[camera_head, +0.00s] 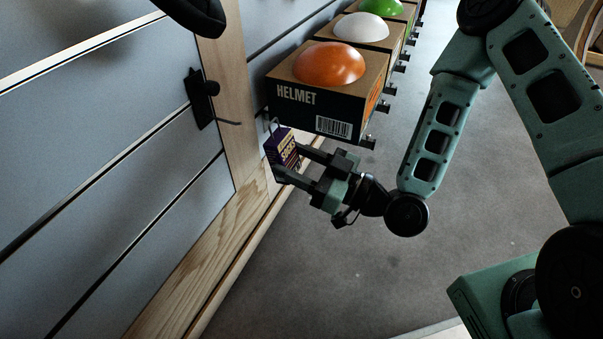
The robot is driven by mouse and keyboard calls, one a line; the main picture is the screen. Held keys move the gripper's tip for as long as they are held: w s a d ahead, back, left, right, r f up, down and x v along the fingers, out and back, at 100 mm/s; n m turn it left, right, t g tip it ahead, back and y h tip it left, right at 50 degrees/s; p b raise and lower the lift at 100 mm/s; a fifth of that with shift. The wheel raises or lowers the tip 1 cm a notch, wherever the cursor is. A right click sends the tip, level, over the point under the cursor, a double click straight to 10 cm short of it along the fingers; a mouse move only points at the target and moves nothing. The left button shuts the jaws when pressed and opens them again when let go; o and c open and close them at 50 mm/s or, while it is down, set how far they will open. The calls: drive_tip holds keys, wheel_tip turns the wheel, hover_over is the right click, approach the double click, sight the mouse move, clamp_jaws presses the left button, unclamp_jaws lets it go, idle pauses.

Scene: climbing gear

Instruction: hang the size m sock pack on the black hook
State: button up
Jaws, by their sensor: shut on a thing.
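The sock pack (283,146) is small and dark purple, with yellow and white lettering reading SOCKS and a thin hanger loop at its top. Its size mark is too small to read. My gripper (287,161) is shut on the pack and holds it slightly tilted, beside the wooden post and below the nearest helmet box. A black hook (202,92) is fixed to the slatted wall, up and left of the pack, close to the post. The pack is apart from this hook.
A HELMET box (318,107) with an orange helmet (329,63) sits right above the pack. Boxes with a white helmet (361,27) and a green helmet (381,6) stand behind it. A wooden post (232,110) stands between the hook and the boxes. Open floor lies below.

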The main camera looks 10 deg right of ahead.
drive_tip(key=shift+w+b, duration=0.1)
drive_tip(key=shift+b, duration=0.2)
drive_tip(key=shift+w+a+f+b, duration=0.15)
drive_tip(key=shift+b, duration=0.35)
drive_tip(key=shift+w+a+b, duration=0.2)
drive_tip(key=shift+a+b, duration=0.05)
drive_tip(key=shift+b, duration=0.45)
drive_tip(key=shift+w+a+f+b, duration=0.15)
drive_tip(key=shift+a+b, duration=0.25)
drive_tip(key=shift+b, duration=0.55)
drive_tip(key=w+a+f, duration=0.1)
drive_tip(key=w+a, duration=0.4)
drive_tip(key=a, duration=0.1)
drive_tip(key=shift+b, duration=0.35)
